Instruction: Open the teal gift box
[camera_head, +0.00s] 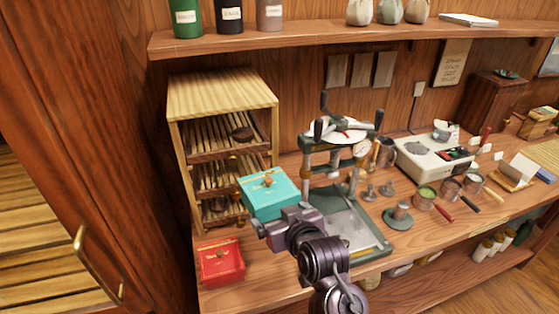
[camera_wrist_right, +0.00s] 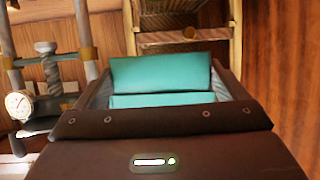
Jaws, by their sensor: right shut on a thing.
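The teal gift box (camera_head: 270,188), with a brown knot-like piece and gold lettering on top, is in front of the wooden rack's right side in the head view. My right gripper (camera_head: 284,222) is at its near side. In the right wrist view, teal surfaces of the box (camera_wrist_right: 160,73) fill the space between the jaws, with a thin line between an upper and a lower part. The gripper is shut on the box; I cannot tell whether it grips the lid or the body. The lid looks on. The box's underside is hidden. My left gripper is not in view.
A red gift box (camera_head: 221,262) sits at the counter's front left. The slatted rack (camera_head: 222,95) stands behind, and a press with a dark green base (camera_head: 383,246) stands close on the right. Tools and a scale (camera_head: 430,157) fill the right side.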

